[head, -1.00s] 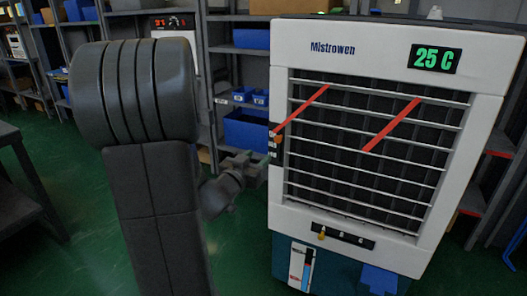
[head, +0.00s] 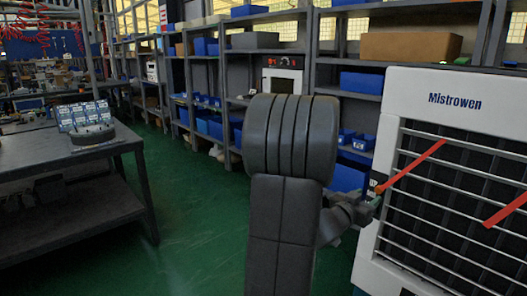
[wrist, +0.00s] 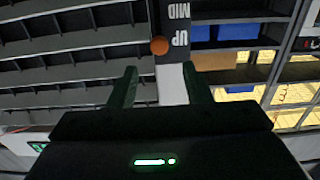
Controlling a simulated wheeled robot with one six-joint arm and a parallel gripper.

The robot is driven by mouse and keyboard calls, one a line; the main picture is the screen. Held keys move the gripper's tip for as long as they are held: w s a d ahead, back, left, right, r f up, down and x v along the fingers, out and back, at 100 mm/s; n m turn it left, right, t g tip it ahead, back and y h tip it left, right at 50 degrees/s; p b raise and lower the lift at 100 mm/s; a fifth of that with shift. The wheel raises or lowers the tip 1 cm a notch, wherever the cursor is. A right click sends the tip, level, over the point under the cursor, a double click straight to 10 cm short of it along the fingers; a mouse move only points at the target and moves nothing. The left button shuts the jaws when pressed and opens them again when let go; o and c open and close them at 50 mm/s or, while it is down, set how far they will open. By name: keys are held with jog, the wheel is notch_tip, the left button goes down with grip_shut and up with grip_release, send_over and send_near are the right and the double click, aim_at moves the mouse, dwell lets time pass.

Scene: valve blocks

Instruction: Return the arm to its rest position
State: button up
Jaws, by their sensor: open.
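My gripper (head: 374,203) is at the left side of the white Mistrowen cooler (head: 433,84) in the head view, partly hidden behind my own arm. In the wrist view my gripper (wrist: 162,84) has its two dark green fingers spread, with nothing held between them. The knob (head: 379,190) also shows small in the head view. I cannot tell whether a finger touches it.
Shelves with blue bins (head: 364,83) line the back. Green floor (head: 190,225) is open between the bench and my arm. Red strips (head: 412,166) hang from the cooler's grille.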

aim_at(378, 192)
jog(key=x, duration=0.4)
jog(key=f+b+x, duration=0.1)
jog(key=x, duration=0.1)
jog(key=shift+w+d, duration=0.15)
jog(key=shift+f, duration=0.3)
jog(key=shift+r, duration=0.1)
